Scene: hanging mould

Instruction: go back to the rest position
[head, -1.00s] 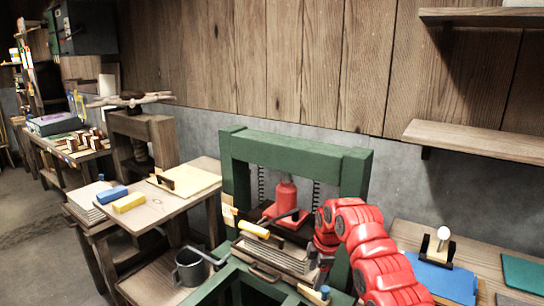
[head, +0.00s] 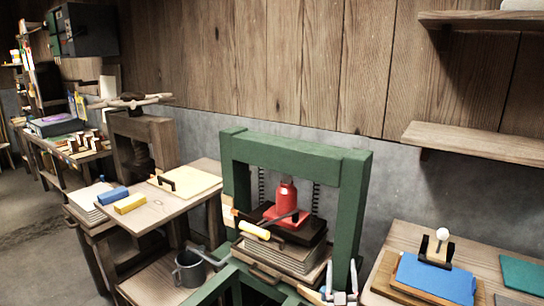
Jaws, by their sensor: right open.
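My right gripper (head: 341,283) shows at the bottom edge of the head view, just in front of the right leg of the green press (head: 295,146). Its two grey fingers point up and stand apart, with nothing between them. The rest of my right arm is out of the picture. My left gripper is not in view. In the press, a red jack (head: 287,193) stands on a dark board over a grey stack (head: 288,257). A lever with a yellow grip (head: 254,230) sticks out at the front left.
A side table (head: 160,212) at left holds blue and yellow blocks and a pale board. A dark mug (head: 189,268) stands on a lower shelf. At right, a bench (head: 393,236) holds a blue sheet (head: 437,278) with a white-knobbed tool (head: 437,247). Wall shelves (head: 478,141) hang above.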

